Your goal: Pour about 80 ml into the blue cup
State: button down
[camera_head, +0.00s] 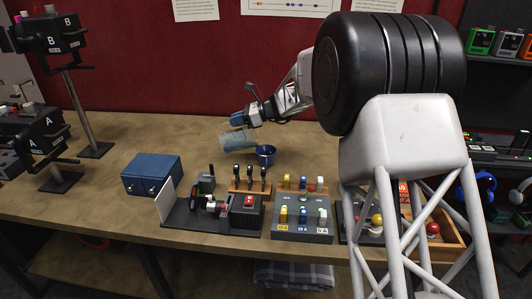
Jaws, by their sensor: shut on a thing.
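The blue cup (265,152) stands upright on the wooden table, right of its middle. My gripper (241,119) is shut on a clear, pale bluish container (238,138) just to the left of and above the cup. The container is tilted far over, close to lying on its side, with its right end near the cup's rim. I cannot tell whether liquid is flowing, and the level inside the cup is hidden.
In front of the cup stand a row of levers (250,178) and a grey button box (303,222). A blue box (152,174) sits to the left. Dark stands marked A and B (80,90) are at the far left. The table (130,135) is clear behind the blue box.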

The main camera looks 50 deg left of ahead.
aim_at(227, 133)
jog(key=shift+w+d+r+g+y+p, duration=0.25)
jog(key=shift+w+d, duration=0.15)
jog(key=shift+w, duration=0.1)
jog(key=shift+w+d+r+g+y+p, duration=0.15)
jog(key=shift+w+d+g+p, duration=0.1)
jog(key=shift+w+d, duration=0.15)
dwell(0.9)
jog(key=shift+a, duration=0.1)
jog(key=shift+s+a+f+t+h, duration=0.15)
jog(key=shift+s+a+t, duration=0.05)
jog(key=shift+s+a, duration=0.2)
jog(key=shift+s+a+f+t+h, duration=0.15)
jog(key=shift+s+a+t, duration=0.1)
jog(key=shift+s, duration=0.25)
jog(key=shift+s+a+f+t+h, duration=0.55)
jog(key=shift+s+f+t+h, duration=0.05)
jog(key=shift+f+t, duration=0.05)
jog(key=shift+s+a+f+t+h, duration=0.3)
jog(key=shift+f+t+h, duration=0.1)
jog(key=shift+f+t, duration=0.2)
jog(key=shift+s+f, duration=0.1)
jog(key=shift+s, duration=0.05)
jog(key=shift+s+a+f+t+h, duration=0.2)
jog(key=shift+f+t+h, duration=0.1)
jog(key=shift+t, duration=0.1)
jog(key=shift+s+a, duration=0.15)
jog(key=shift+s, duration=0.05)
